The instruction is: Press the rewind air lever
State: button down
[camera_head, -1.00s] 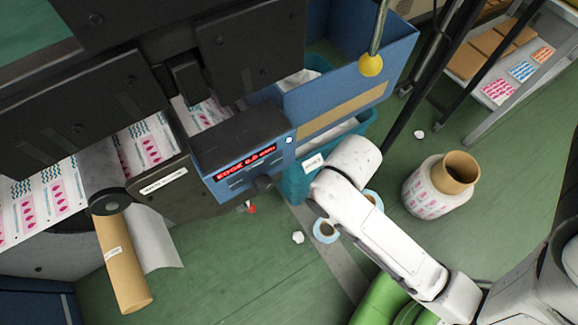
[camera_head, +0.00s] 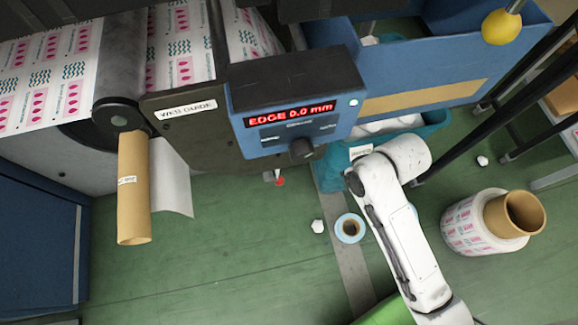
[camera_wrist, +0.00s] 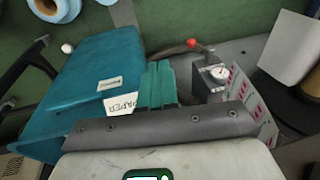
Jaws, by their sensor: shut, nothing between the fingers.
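The rewind air lever, a thin arm with a red knob (camera_wrist: 191,43), shows in the wrist view above and to the right of my fingertips. A small round gauge (camera_wrist: 218,72) sits on the grey block beside it. In the head view the red knob (camera_head: 280,181) shows small below the web guide box. My gripper (camera_wrist: 160,66) is shut and empty, its teal fingers side by side and apart from the knob in the picture. In the head view the gripper is hidden; only my white arm shows.
A teal paper bin (camera_wrist: 88,78) lies left of my fingers. In the head view, the web guide box (camera_head: 292,108) reads EDGE 0.0 mm. A cardboard core (camera_head: 133,200) hangs at left. A printed roll (camera_head: 470,226) and a blue-white roll (camera_head: 349,229) are on the floor.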

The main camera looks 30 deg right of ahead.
aim_at(277, 179)
jog(key=w+a+f+m+t+y+b, duration=0.1)
jog(key=w+f+m+b, duration=0.2)
jog(key=w+f+b, duration=0.2)
jog(key=w+f+m+t+y+b, duration=0.1)
jog(key=w+f+m+b, duration=0.2)
jog(key=w+f+b, duration=0.3)
notch_tip(277, 179, down, 7)
jog(key=b, duration=0.4)
jog(key=shift+a+f+m+t+y, duration=0.15)
jog(key=shift+a+m+t+y, duration=0.15)
jog(key=shift+a+y, duration=0.1)
jog(key=shift+f+b, duration=0.1)
jog(key=shift+b, duration=0.2)
jog(key=w+a+r+b+x, duration=0.1)
jog(key=b+x, duration=0.6)
jog(key=x, duration=0.6)
jog(key=shift+w+f+b, duration=0.15)
jog(key=shift+f+b, duration=0.05)
jog(key=shift+b, duration=0.1)
